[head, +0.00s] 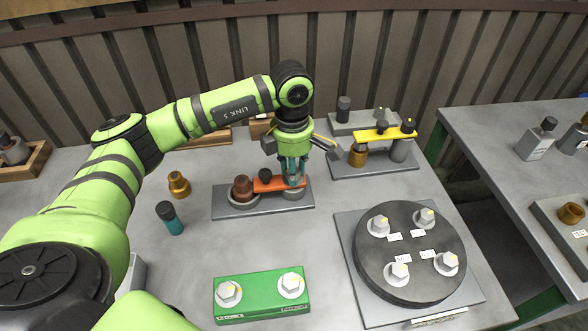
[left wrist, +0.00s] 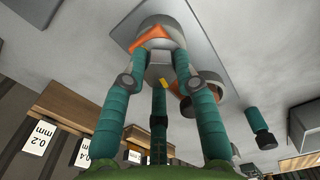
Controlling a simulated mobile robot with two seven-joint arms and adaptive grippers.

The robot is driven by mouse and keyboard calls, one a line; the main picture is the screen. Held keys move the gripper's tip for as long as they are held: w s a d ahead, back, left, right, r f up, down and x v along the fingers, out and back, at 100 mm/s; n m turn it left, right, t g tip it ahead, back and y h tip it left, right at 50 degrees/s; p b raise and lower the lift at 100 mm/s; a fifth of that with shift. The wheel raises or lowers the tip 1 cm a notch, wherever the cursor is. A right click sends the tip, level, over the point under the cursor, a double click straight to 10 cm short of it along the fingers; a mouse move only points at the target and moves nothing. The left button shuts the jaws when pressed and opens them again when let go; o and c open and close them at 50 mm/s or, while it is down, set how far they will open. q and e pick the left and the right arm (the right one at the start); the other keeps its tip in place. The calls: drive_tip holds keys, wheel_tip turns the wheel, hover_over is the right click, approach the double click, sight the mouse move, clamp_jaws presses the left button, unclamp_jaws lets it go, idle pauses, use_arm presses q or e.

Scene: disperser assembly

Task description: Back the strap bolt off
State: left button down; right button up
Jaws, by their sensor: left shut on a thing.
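An orange strap (head: 270,184) lies across a grey base plate (head: 225,212) in the head view, with a brown fitting (head: 242,186) at its left end. My left gripper (head: 292,180) points down over the strap's right end. Its teal fingers are closed around the grey strap bolt (left wrist: 160,68), which has a yellow mark and shows between the fingertips in the left wrist view. In the head view the fingers mostly hide the bolt. I cannot tell how far the bolt is threaded in. My right gripper is in neither view.
A yellow strap (head: 383,134) on a similar plate stands behind right. A black disc (head: 395,280) with several bolts is at front right, a green block (head: 262,296) with two bolts at front. A teal cylinder (head: 172,222) and brass fitting (head: 178,184) stand left of the plate.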

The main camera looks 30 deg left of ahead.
use_arm(q)
drive_tip(key=shift+a, duration=0.3)
drive_tip(key=c, duration=1)
unclamp_jaws()
drive_tip(key=shift+o, duration=0.2)
drive_tip(key=shift+s+a, duration=0.15)
drive_tip(key=shift+d+r, duration=0.1)
drive_tip(key=shift+d, duration=0.1)
drive_tip(key=shift+r, duration=0.3)
wheel_tip(320, 180, up, 11)
drive_tip(key=shift+a, duration=0.15)
